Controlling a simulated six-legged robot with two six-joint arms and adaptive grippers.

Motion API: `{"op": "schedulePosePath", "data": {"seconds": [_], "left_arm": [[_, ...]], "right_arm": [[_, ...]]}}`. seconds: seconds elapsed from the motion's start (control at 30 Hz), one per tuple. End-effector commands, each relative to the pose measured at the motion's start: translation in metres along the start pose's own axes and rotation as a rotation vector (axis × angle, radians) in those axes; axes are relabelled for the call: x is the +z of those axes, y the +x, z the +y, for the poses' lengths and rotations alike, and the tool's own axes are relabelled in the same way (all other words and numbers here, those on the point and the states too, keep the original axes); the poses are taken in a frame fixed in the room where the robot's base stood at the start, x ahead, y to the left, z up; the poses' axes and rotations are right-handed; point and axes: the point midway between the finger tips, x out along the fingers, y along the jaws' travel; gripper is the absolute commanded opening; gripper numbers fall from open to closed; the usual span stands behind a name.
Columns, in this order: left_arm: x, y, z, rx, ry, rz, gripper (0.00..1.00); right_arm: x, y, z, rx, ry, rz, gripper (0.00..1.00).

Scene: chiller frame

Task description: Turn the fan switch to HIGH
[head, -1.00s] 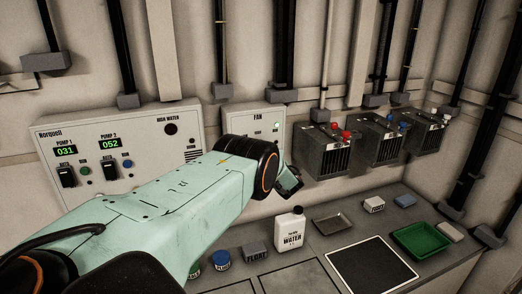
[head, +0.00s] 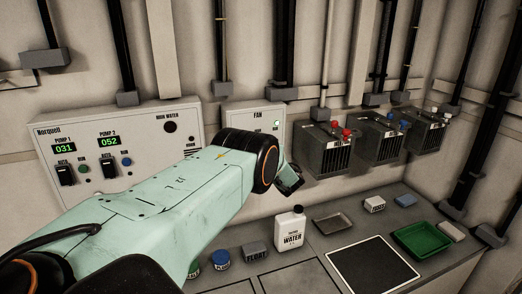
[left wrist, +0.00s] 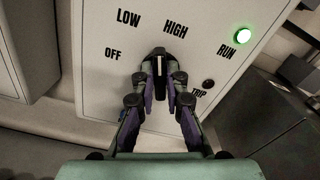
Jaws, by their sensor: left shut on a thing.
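The fan box (head: 240,117) is a pale panel on the wall, marked FAN; its lower part is hidden by my left arm in the head view. The left wrist view shows the panel (left wrist: 90,80) tilted, with the labels OFF, LOW and HIGH (left wrist: 176,28). The fan switch (left wrist: 159,62) is a black knob with a white line. The line points up the picture, between LOW and HIGH. My left gripper (left wrist: 160,82) is shut on the knob, one finger on each side.
A green RUN lamp (left wrist: 243,35) is lit; a dark TRIP lamp (left wrist: 208,84) sits right of the fingers. Grey finned boxes (head: 322,150) hang close on the right. The bench below holds a white water bottle (head: 290,229), a green tray (head: 422,240) and small blocks.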

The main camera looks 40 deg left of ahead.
Motion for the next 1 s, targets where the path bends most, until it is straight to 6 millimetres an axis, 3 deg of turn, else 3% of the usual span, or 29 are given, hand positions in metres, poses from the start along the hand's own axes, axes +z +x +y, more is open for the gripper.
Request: {"op": "schedulePosePath", "data": {"seconds": [0.5, 1.0], "left_arm": [[-0.0018, -0.0004, -0.0008, 0.000, 0.324, 0.001, 0.00], [-0.0016, -0.0004, -0.0010, 0.001, 0.384, 0.002, 0.00]], "right_arm": [[0.0000, 0.0115, 0.0001, 0.000, 0.000, 0.000, 0.79], [0.0000, 0.0126, 0.0001, 0.000, 0.000, 0.000, 0.79]]}}
